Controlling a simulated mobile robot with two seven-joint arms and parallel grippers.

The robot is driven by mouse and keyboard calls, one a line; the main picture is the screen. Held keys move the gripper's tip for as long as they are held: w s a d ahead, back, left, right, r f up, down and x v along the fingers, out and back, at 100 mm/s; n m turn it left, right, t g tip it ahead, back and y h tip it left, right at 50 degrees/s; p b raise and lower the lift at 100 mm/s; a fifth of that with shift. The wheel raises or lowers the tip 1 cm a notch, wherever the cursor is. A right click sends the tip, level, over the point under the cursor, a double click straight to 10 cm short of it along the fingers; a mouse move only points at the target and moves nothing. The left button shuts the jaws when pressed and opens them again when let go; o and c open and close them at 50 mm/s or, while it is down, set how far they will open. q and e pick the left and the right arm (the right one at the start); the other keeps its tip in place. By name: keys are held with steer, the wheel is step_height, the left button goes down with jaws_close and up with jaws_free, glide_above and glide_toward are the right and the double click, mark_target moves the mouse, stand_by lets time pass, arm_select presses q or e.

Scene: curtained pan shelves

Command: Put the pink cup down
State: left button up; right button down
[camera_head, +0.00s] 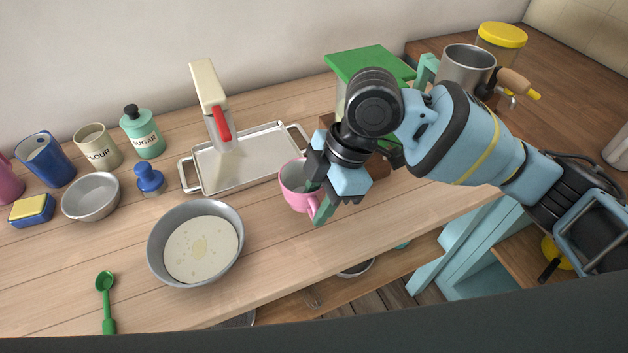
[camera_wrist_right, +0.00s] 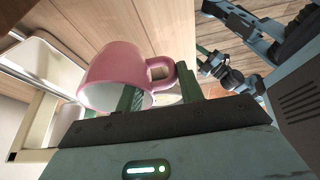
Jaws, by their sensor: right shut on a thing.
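The pink cup (camera_head: 291,193) is at the table's middle, just in front of the metal tray, and looks roughly upright. My right gripper (camera_head: 317,198) is shut on it at its right side. In the right wrist view the cup (camera_wrist_right: 112,72) fills the left middle, with its handle on the right. One green finger reaches into the cup's mouth and the other is outside by the handle. I cannot tell whether the cup's base touches the table. A blue and black arm part, apparently my left gripper (camera_wrist_right: 218,68), shows small in the right wrist view; its fingers are unclear.
The metal tray (camera_head: 197,182) lies behind the cup, with a cream and red dispenser (camera_head: 208,95) on it. A grey pan with batter (camera_head: 156,262) stands to the left. A green-topped box (camera_head: 365,62) is behind my right arm. Bare wood (camera_head: 285,250) lies in front.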

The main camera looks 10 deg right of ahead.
steer(key=shift+a, duration=0.1)
arm_select(q)
steer(key=shift+s+f, duration=0.15)
steer(key=shift+s, duration=0.25)
arm_select(e)
steer(key=shift+s+r, duration=0.1)
steer(key=shift+s, duration=0.15)
steer(key=shift+r+p, duration=0.15)
steer(key=shift+p, duration=0.15)
step_height(320, 180, down, 4)
steer(key=shift+r+b, duration=0.2)
steer(key=shift+b, duration=0.15)
steer(key=shift+f, duration=0.65)
arm_select(q)
steer(key=shift+f, duration=0.2)
arm_select(e)
steer(key=shift+w+f, duration=0.1)
steer(key=shift+f, duration=0.1)
arm_select(q)
steer(key=shift+d, duration=0.1)
steer(key=shift+s+f, duration=0.1)
steer(key=shift+s, duration=0.05)
arm_select(e)
steer(key=shift+f, duration=0.2)
